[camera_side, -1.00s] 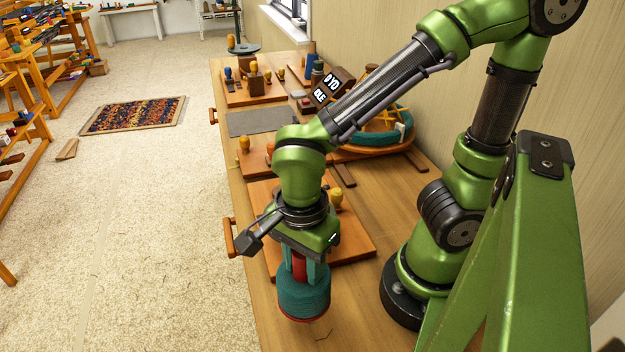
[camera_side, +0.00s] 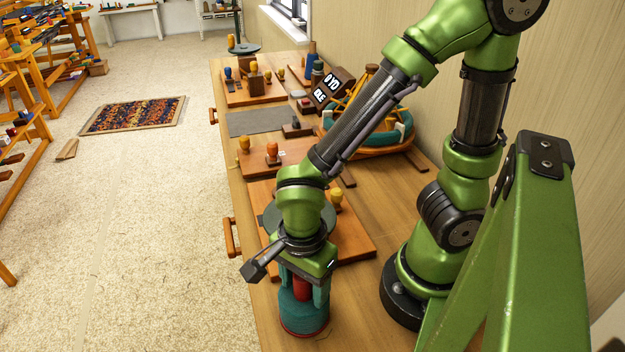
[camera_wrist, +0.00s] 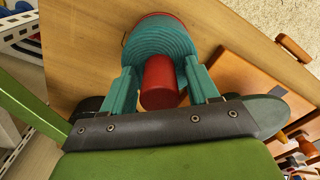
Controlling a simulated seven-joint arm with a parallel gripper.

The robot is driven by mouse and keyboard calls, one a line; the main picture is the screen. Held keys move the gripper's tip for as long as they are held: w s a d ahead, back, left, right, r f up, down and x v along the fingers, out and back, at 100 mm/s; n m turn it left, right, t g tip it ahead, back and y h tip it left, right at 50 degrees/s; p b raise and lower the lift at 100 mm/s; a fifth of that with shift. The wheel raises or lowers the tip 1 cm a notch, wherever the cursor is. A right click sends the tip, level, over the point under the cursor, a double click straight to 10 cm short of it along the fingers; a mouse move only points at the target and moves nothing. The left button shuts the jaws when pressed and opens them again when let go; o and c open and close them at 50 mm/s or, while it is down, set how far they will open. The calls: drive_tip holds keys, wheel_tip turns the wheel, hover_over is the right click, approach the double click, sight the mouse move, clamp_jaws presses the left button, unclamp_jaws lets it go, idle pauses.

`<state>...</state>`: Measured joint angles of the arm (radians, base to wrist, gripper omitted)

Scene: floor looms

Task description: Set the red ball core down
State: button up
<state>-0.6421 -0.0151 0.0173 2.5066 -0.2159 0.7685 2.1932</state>
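The red ball core (camera_side: 302,288) is a red cylinder standing up out of a thick teal wound body with a red rim at its bottom (camera_side: 304,310). The wrist view shows the core's round end (camera_wrist: 160,88) between two teal fingers. My gripper (camera_side: 302,287) is shut on the core, one finger at each side. The core is upright, and its base is at or very near the bare front of the wooden table (camera_side: 360,295). Any small gap under the base cannot be made out.
An orange-brown board (camera_side: 355,235) with a yellow-topped peg (camera_side: 336,198) and a grey-green disc lies just behind my gripper. Further back are another board with pegs (camera_side: 272,153), a grey mat (camera_side: 262,122) and a round teal-rimmed loom (camera_side: 385,137). Bare tabletop surrounds the core.

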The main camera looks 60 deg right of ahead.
wheel_tip(320, 180, up, 12)
drive_tip(key=shift+r, duration=0.15)
drive_tip(key=shift+w+d+r+n, duration=0.15)
drive_tip(key=shift+w+d+n, duration=0.05)
drive_tip(key=shift+n, duration=0.2)
drive_tip(key=w+d+r+n+t+y, duration=0.1)
drive_tip(key=w+d+r+n+t, duration=0.1)
drive_tip(key=d+n, duration=0.3)
drive_tip(key=w+d+r+n+t+y, duration=0.1)
drive_tip(key=d+n+t, duration=0.4)
drive_tip(key=n, duration=0.5)
drive_tip(key=shift+w+d+r, duration=0.2)
drive_tip(key=shift+w+r, duration=0.7)
drive_tip(key=shift+r, duration=0.25)
